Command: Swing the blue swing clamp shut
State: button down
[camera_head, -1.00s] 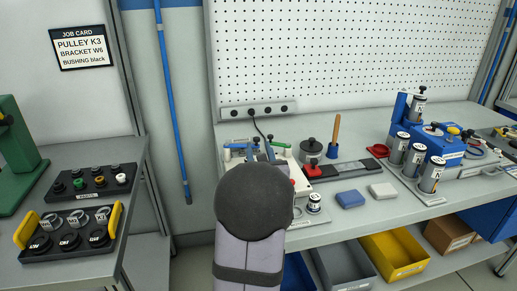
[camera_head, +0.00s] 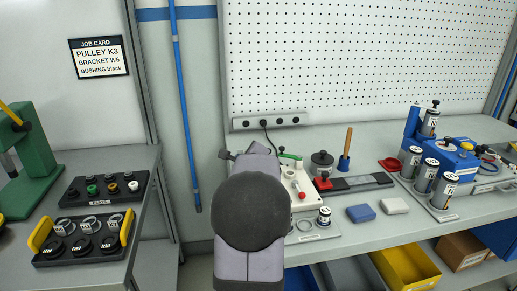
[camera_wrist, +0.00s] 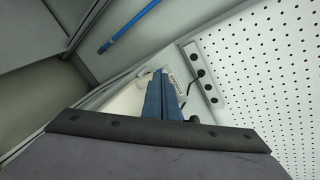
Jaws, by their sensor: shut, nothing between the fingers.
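The blue swing clamp cannot be made out now; in the head view my arm covers the left part of the white fixture plate (camera_head: 299,182). A green-handled clamp (camera_head: 290,156) shows at the plate's back right. In the wrist view my gripper (camera_wrist: 162,73) has its two blue-grey fingers side by side, shut and empty. They are over or beside the pale fixture (camera_wrist: 128,101); whether they touch anything cannot be told.
A red knob (camera_head: 302,196) and a labelled cylinder (camera_head: 323,216) are at the plate's front right. A power strip (camera_head: 270,121) runs along the back wall.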

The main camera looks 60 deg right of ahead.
jog(key=d+r+n+g+h, duration=0.1)
jog(key=d+n, duration=0.1)
jog(key=d+r+n+g+h, duration=0.1)
jog(key=d+r+n, duration=0.1)
jog(key=d+r+n+g+h, duration=0.1)
jog(key=d+r+n+g, duration=0.1)
jog(key=n, duration=0.1)
jog(key=shift+s+d+r+h, duration=0.1)
jog(key=shift+s+d+h, duration=0.1)
jog(key=shift+h, duration=0.1)
jog(key=w+a+f+n+g+h+p, duration=0.1)
jog(key=w+a+f+n+g+h, duration=0.25)
jog(key=n, duration=0.75)
jog(key=w+a+f+n+g+h+p, duration=0.1)
jog(key=a+n+g+h+p, duration=0.2)
jog(key=n+g, duration=0.65)
jog(key=shift+s+d+r+n+t+p, duration=0.15)
jog(key=shift+s+d+n+t, duration=0.25)
jog(key=shift+s+d, duration=0.7)
jog(key=shift+s+d+n+t+p, duration=0.2)
jog(key=shift+s+d+t, duration=0.25)
jog(key=shift+s+d, duration=0.65)
jog(key=shift+s+d+r+n+t+p, duration=0.1)
jog(key=shift+s+d+n+t, duration=0.3)
jog(key=shift+s+d, duration=0.7)
jog(key=shift+w+d, duration=0.2)
